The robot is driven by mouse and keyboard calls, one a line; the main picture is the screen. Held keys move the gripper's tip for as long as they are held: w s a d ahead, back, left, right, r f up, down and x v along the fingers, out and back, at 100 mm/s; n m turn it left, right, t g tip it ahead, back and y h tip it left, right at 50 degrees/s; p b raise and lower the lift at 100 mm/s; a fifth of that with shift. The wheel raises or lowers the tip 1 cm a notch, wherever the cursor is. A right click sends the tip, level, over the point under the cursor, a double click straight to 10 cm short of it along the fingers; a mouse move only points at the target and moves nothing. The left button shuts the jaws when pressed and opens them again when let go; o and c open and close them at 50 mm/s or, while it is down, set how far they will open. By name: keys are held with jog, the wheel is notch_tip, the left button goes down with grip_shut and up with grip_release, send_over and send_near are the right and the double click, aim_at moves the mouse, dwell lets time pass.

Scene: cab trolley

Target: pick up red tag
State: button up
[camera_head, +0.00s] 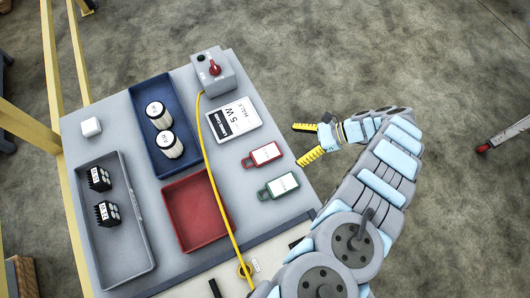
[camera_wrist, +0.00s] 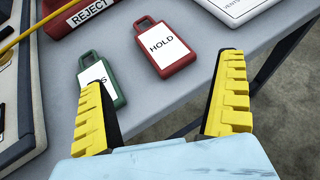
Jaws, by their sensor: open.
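The red tag (camera_head: 262,154) lies flat on the grey trolley top, near its right edge. In the wrist view the red tag (camera_wrist: 162,46) carries a white label reading HOLD, with its loop pointing up and left. My gripper (camera_head: 306,143) is open and empty, with yellow fingers, just off the trolley's right edge beside the tags. In the wrist view my gripper (camera_wrist: 160,110) has its fingers wide apart, and the red tag shows beyond them, between their tips and untouched. The green tag (camera_head: 278,187) lies close beside the red one; the left finger partly hides it in the wrist view.
A white label card (camera_head: 234,118) lies behind the red tag. A yellow cable (camera_head: 213,160) runs left of the tags from a grey switch box (camera_head: 213,72). A red tray (camera_head: 228,228), a blue tray (camera_head: 137,103) with two cylinders, and a grey tray (camera_head: 118,255) stand further left.

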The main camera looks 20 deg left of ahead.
send_near(262, 154)
jog(key=x, duration=0.4)
jog(key=shift+f, duration=0.25)
jog(key=shift+r+x, duration=0.15)
jog(key=shift+x, duration=1.2)
jog(key=shift+r+x, duration=0.1)
jog(key=shift+x, duration=1.25)
jog(key=c, duration=1.3)
